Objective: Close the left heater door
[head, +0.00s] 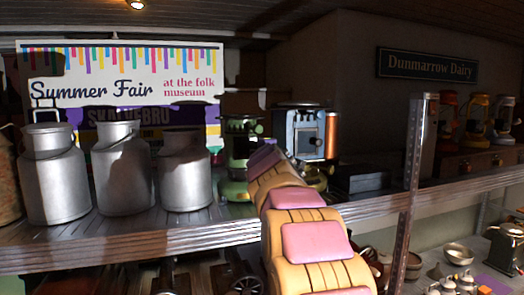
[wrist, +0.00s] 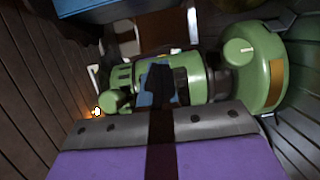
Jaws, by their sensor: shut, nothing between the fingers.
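The left heater (head: 238,150) is green with a wide round base and stands on the shelf in the head view. My arm's far end covers part of its right side.
A blue heater (head: 305,133) stands just right of the green one. Several metal milk cans (head: 122,170) stand to the left. A perforated metal post (head: 413,150) rises at the right.

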